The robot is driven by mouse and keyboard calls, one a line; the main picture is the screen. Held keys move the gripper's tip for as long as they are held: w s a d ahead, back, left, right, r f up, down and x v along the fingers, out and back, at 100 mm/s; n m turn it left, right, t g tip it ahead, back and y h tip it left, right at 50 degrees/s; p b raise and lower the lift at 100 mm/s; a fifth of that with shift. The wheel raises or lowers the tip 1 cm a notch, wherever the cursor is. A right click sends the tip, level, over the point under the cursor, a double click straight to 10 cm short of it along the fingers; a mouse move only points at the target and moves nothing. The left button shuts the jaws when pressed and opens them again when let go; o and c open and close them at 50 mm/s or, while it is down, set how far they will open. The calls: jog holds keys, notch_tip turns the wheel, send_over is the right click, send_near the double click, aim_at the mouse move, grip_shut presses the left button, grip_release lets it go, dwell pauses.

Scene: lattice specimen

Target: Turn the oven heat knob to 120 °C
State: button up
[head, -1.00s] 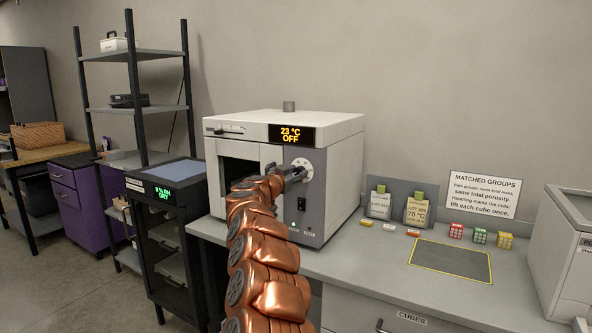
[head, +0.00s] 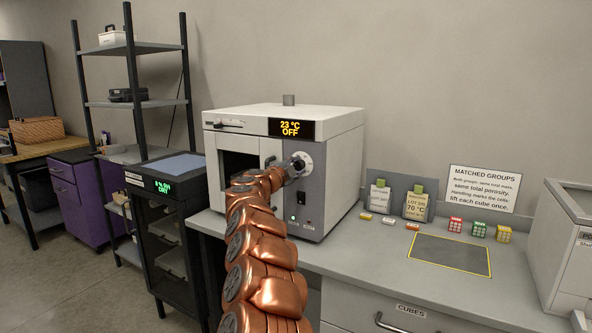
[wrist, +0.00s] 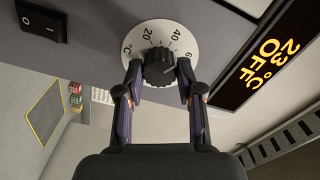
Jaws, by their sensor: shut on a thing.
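The oven (head: 340,140) is a white and grey box on the bench, and its display (head: 291,129) reads 23 °C OFF. Its dark ribbed heat knob (wrist: 158,62) sits on a white dial plate (wrist: 133,38) with numbers including 20 and 40 in the wrist view. My gripper (wrist: 157,80) is shut on the knob, one finger on each side. The knob's setting is hard to read. In the head view, my gripper (head: 287,172) is at the oven's front, partly covering the dial.
A black rocker switch (head: 301,198) sits below the dial, with a small green light (head: 291,219) lower left of it. A yellow-edged dark mat (head: 450,253), several small cubes and lot cards (head: 416,206) are on the bench at right. A dry cabinet (head: 168,190) stands at left.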

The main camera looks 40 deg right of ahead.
jog(key=m+b, duration=0.1)
jog(key=m, duration=0.3)
jog(key=shift+f+m, duration=0.1)
jog(key=shift+m, duration=0.2)
jog(key=m+b, duration=0.2)
jog(key=m, duration=0.3)
jog(key=m+b, duration=0.1)
jog(key=m, duration=0.4)
jog(key=shift+f+b, duration=0.1)
jog(key=shift+b, duration=0.25)
jog(key=m+b, duration=0.1)
jog(key=m, duration=0.3)
jog(key=shift+m, duration=0.3)
jog(key=m+b, duration=0.1)
jog(key=m, duration=0.3)
jog(key=shift+w+b, duration=0.1)
jog(key=shift+b, duration=0.3)
jog(key=m+b, duration=0.1)
jog(key=m, duration=0.5)
jog(key=m+b, duration=0.1)
jog(key=m, duration=0.3)
jog(key=shift+m+b, duration=0.55)
jog(key=shift+m, duration=1.95)
jog(key=shift+w+r, duration=0.1)
jog(key=shift+r, duration=0.1)
